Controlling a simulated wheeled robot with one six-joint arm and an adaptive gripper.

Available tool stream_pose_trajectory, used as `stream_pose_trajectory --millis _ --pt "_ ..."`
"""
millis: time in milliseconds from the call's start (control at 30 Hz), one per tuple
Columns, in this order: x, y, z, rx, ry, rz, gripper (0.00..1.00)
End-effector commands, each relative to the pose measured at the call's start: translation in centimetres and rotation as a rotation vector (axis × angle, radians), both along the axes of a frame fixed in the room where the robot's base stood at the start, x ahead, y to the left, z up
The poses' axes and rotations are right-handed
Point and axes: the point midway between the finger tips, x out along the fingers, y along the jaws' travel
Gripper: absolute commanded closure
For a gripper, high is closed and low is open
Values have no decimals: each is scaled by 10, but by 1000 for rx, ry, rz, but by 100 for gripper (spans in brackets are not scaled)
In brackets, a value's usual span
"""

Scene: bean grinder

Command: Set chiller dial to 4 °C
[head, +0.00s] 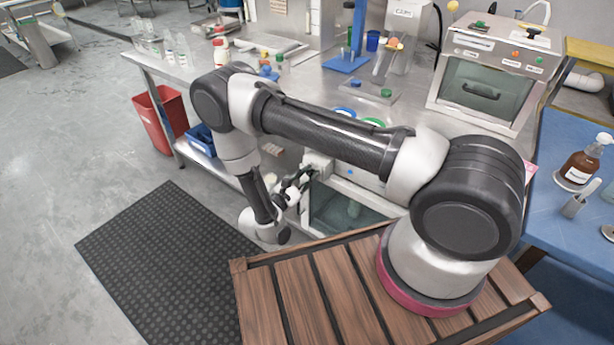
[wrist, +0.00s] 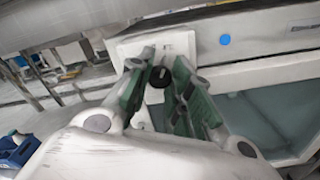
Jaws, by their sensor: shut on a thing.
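The chiller (head: 349,209) is a white cabinet with a glass door under the steel bench; its glass door and white front also show in the wrist view (wrist: 277,115). The chiller dial (wrist: 160,77) is a small black round knob on a white plate at the left of its front. My gripper (wrist: 164,64) is at this plate, its green-padded fingers on either side of the dial and shut on it. In the head view my gripper (head: 304,173) reaches the chiller's upper left corner. The dial's setting cannot be read, and its marks are too blurred or hidden.
The steel bench (head: 300,75) overhangs the chiller. A blue round sticker (wrist: 225,40) is right of the dial. A dark floor mat (head: 150,255) lies on open floor in front.

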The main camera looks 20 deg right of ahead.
Motion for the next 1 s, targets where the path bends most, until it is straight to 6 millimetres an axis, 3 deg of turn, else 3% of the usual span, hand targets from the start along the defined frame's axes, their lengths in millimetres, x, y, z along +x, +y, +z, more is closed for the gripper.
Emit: stream_pose_trajectory --millis 600,633,733,1000 --pt "-1 1 -2 25 -29 2 100" --pt "-1 1 -2 25 -29 2 76" --pt "-1 1 -1 25 -29 2 58" --pt "0 0 -1 24 -31 1 56"
